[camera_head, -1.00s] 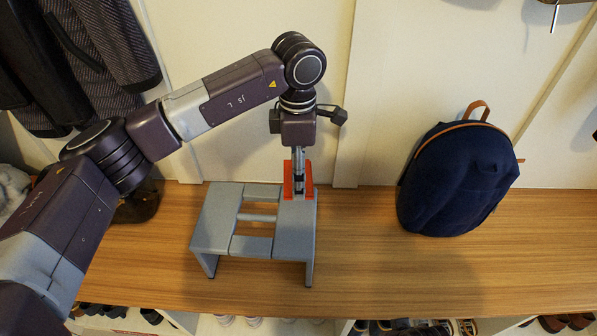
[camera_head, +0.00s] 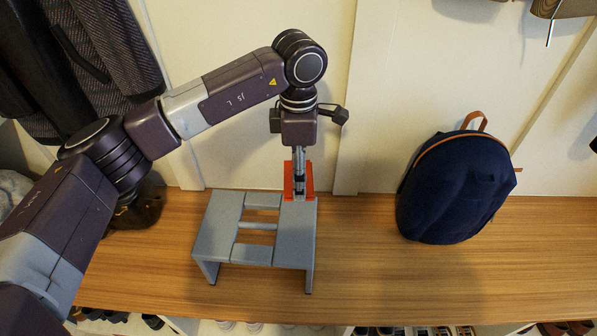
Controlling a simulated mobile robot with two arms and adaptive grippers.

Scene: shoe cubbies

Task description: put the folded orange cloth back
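The folded orange cloth (camera_head: 309,181) shows at the back right end of the grey step stool (camera_head: 295,235), partly hidden by my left gripper. My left gripper (camera_head: 299,190) comes down from above with its fingers in front of the cloth. The fingers are narrow and close together at the cloth; whether they grip it is too small to tell. Whether the cloth rests on the stool or is just behind its edge cannot be told.
The stool stands on a wooden bench top (camera_head: 360,270). A navy backpack (camera_head: 450,190) leans on the wall at right. Dark jackets (camera_head: 100,50) hang at left, with a dark item (camera_head: 138,212) below them. Shoes sit in cubbies under the bench. The bench between stool and backpack is clear.

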